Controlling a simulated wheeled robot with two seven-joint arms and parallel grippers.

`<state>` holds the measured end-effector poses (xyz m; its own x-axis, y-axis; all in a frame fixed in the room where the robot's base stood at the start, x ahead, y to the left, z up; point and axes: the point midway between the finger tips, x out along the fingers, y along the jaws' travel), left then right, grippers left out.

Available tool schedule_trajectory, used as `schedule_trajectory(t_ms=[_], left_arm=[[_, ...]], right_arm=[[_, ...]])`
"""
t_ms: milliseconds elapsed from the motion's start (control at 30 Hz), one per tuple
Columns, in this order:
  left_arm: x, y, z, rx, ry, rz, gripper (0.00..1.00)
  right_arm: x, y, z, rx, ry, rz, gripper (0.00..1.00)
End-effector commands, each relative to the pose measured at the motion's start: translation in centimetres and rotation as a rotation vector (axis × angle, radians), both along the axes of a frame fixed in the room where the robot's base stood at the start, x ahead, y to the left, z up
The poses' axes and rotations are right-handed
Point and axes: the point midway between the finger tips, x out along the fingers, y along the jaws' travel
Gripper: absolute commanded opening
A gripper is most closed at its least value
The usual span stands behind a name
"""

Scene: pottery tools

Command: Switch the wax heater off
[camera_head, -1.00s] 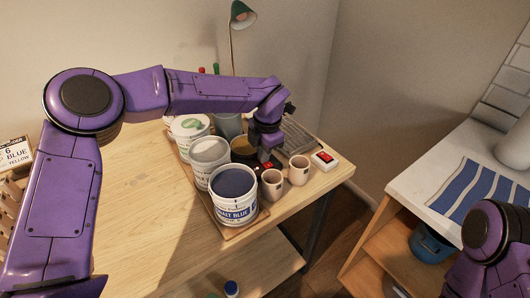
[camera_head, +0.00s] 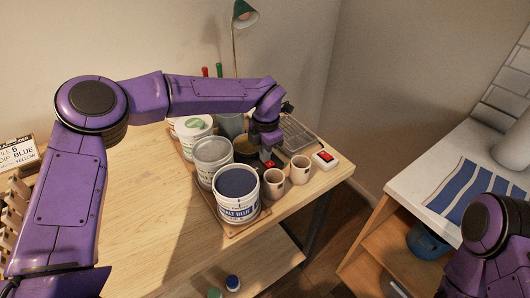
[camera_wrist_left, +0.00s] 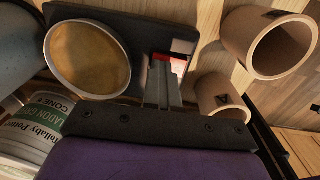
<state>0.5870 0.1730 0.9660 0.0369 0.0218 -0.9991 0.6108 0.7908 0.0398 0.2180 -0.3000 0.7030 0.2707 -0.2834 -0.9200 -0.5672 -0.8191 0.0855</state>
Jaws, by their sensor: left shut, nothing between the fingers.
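The wax heater has a round pan of amber wax (camera_head: 244,146) on a dark base; the left wrist view shows the pan (camera_wrist_left: 88,58) and the black base (camera_wrist_left: 150,32). A red switch (camera_head: 270,163) sits at the heater's front, and part of it shows in the left wrist view (camera_wrist_left: 179,66) beside the fingertips. My left gripper (camera_head: 264,155) points down at the switch, shut and empty; its fingers (camera_wrist_left: 162,66) show close together. I cannot tell whether they touch the switch. Only part of my right arm shows; its gripper is out of view.
Two mugs (camera_head: 300,170) (camera_head: 273,184) stand just right of the heater. Glaze buckets (camera_head: 236,192) (camera_head: 212,159) stand on its left. A white box with a red switch (camera_head: 325,158) lies near the table's right edge. A lamp (camera_head: 243,14) stands behind.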

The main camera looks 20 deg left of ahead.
Motion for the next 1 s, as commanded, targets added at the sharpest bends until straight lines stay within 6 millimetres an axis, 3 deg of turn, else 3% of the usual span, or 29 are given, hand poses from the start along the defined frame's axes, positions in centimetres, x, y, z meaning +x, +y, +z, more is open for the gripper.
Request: schedule_trajectory(t_ms=[33,367,467,600,633,700,1000], left_arm=[[-1.1,-0.6,-1.2,-0.001,0.036,-0.006,0.00],[-1.1,-0.8,-0.6,-0.002,0.036,-0.008,0.00],[-1.1,-0.7,1.1,-0.004,0.031,-0.006,0.00],[-1.0,-0.5,5.1,-0.006,0.020,-0.003,0.00],[-0.9,-0.5,4.7,-0.006,0.016,-0.002,0.00],[-0.9,-0.6,6.1,-0.007,0.013,-0.002,0.00],[-0.9,-0.7,12.6,-0.006,0.011,-0.002,0.00]], right_arm=[[0.0,0.0,-0.2,0.000,0.000,0.000,0.00],[0.0,0.0,0.3,0.000,0.000,0.000,0.00],[0.0,0.0,1.8,0.000,0.000,0.000,0.00],[0.0,0.0,5.0,0.000,0.000,0.000,0.00],[0.0,0.0,3.7,0.000,-0.001,0.000,0.00],[0.0,0.0,2.6,-0.001,-0.001,0.000,0.00],[0.0,0.0,1.6,0.000,0.000,0.000,0.00]])
